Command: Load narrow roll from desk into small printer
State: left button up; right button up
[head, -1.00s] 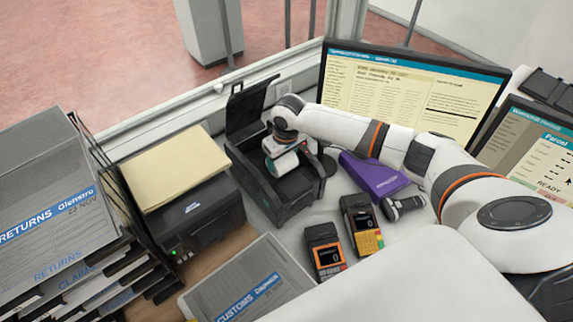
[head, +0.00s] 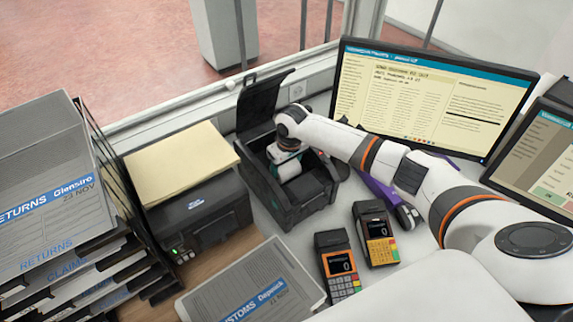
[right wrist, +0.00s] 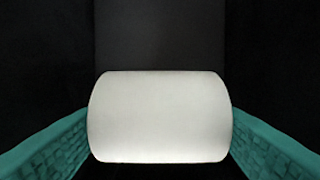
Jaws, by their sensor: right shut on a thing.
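The small printer (head: 300,208) is a dark box on the counter with its lid (head: 262,102) standing open. My right gripper (head: 287,166) reaches down into its open top. In the right wrist view a white paper roll (right wrist: 160,117) lies crosswise between the teal fingers, which are shut on its two ends. Dark surfaces fill the view around the roll. In the head view the gripper and arm mostly hide the roll and the inside of the printer. My left gripper is not in view.
A larger black printer (head: 205,215) with yellowish paper stands to the left. Two card terminals (head: 338,265) (head: 376,235) and a customs folder (head: 250,290) lie in front. A purple object (head: 385,193) is partly behind my right arm. A monitor (head: 435,95) stands behind.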

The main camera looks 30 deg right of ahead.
aim_at(289, 168)
jog(key=o, duration=1.1)
jog(key=shift+o, duration=0.2)
notch_tip(289, 168, up, 12)
jog(key=s, duration=0.1)
jog(key=shift+s+b, duration=0.4)
jog(key=shift+b, duration=0.05)
jog(key=shift+d, duration=0.1)
